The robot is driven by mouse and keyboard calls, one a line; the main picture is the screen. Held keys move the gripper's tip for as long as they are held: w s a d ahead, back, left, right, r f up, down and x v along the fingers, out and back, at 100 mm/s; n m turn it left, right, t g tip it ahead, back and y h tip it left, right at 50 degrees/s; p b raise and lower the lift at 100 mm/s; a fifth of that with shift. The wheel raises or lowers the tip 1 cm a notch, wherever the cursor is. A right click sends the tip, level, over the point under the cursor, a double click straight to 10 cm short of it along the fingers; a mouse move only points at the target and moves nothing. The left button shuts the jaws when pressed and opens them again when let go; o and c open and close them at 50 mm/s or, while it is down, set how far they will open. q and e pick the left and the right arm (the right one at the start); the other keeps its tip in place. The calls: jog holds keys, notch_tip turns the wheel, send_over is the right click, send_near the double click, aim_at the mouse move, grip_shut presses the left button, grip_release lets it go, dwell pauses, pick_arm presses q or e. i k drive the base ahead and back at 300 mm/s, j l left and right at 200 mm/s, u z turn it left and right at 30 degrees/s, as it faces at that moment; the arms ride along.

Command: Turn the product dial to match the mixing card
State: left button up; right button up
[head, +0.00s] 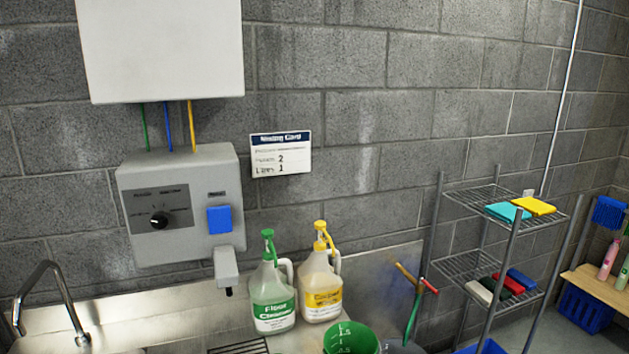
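The product dial (159,220) is a black knob on a dark panel of the grey wall dispenser (140,190). A light mark shows on the knob, but the labels around it are too small to read. A blue square button (220,219) sits to the right of the dial. The mixing card (281,154) is on the block wall to the right of the dispenser. It has a dark header and two lower lines ending in "2" and "1"; the words are blurred. Neither of my grippers is in view.
A white box (160,45) hangs above, joined by green, blue and yellow tubes. Below are a faucet (55,295), green-topped (272,295) and yellow-topped (320,285) jugs, and a green bucket (350,340). A wire shelf (480,265) stands right. Space before the dial looks clear.

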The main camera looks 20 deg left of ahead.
aim_at(159, 219)
jog(key=u, duration=1.35)
